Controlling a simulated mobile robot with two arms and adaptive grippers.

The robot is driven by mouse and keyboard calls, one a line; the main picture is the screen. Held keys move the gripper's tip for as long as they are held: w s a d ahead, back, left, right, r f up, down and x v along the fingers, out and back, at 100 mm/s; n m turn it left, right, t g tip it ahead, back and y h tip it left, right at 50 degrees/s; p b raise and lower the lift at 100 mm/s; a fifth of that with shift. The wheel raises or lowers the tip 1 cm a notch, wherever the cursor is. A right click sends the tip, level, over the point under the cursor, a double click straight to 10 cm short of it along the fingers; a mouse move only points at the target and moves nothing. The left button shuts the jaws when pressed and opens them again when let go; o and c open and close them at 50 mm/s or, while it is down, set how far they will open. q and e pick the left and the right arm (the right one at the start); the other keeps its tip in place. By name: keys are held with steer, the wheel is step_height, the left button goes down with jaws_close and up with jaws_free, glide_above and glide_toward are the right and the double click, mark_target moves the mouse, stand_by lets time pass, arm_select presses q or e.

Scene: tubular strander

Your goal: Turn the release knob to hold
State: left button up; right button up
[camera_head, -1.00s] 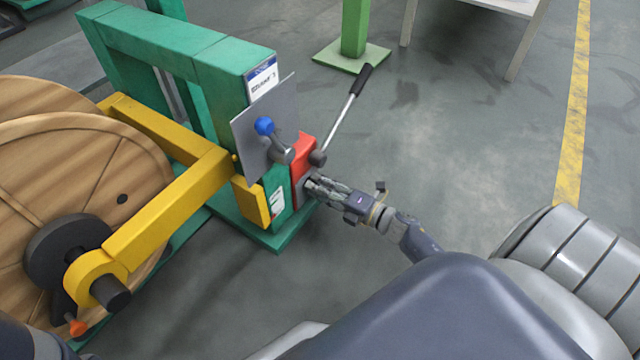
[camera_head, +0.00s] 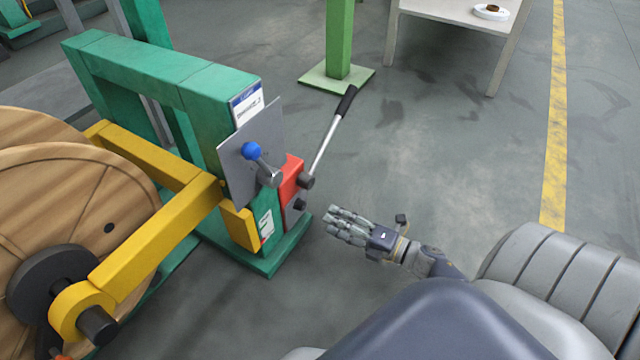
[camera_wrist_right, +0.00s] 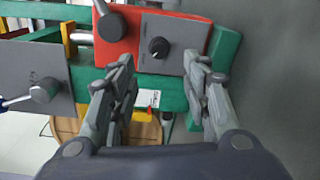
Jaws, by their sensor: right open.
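The release knob (camera_head: 299,204) is a small black knob on the grey plate of the red unit at the side of the green stand. In the right wrist view, the black knob (camera_wrist_right: 158,47) has a white pointer mark and sits on the grey plate (camera_wrist_right: 178,32), beyond and between my fingers. My right gripper (camera_head: 335,222) is open and empty, clear of the knob, to its right in the head view. Its spread fingers also show in the wrist view (camera_wrist_right: 160,72). The plate's lettering is too small to read. My left gripper is out of view.
A black-handled lever (camera_head: 329,130) rises from the red unit (camera_head: 291,177) above the knob. A blue-balled crank (camera_head: 252,151) is on a grey panel. A wooden reel (camera_head: 60,210) and yellow arm stand left. Floor right of the stand is open, with a table (camera_head: 455,20) behind.

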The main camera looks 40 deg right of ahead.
steer(key=shift+v, duration=1.7)
